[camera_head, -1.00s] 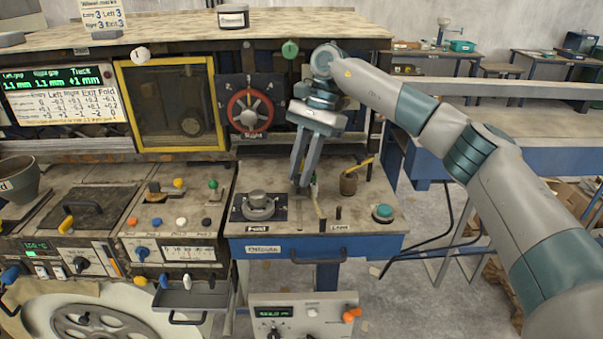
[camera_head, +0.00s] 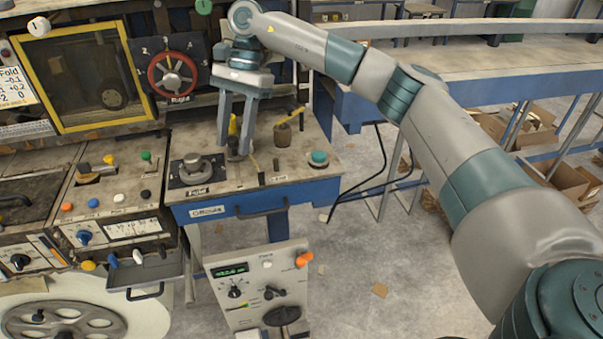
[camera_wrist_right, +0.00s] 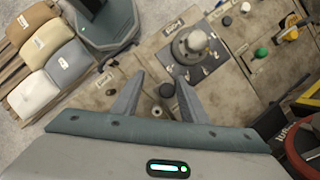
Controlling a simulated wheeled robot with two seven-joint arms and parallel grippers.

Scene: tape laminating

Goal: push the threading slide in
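No part is legibly marked as the threading slide, so I cannot tell which one it is. My right gripper (camera_head: 236,152) points down over the small blue-fronted bench (camera_head: 240,186), with its two fingers apart and nothing visibly held. A thin upright lever (camera_head: 257,164) and a short dark peg (camera_head: 276,165) stand just right of the fingertips. A yellow-handled part (camera_head: 232,126) shows partly behind the fingers. In the right wrist view the open gripper (camera_wrist_right: 157,84) has a dark round knob (camera_wrist_right: 167,89) and a pale ring (camera_wrist_right: 156,111) between its fingers. My left gripper is out of view.
A round metal knob (camera_head: 193,165) on a dark plate is left of the gripper. A red wheel (camera_head: 173,75) is behind. A control box (camera_head: 262,285) with an orange knob stands below.

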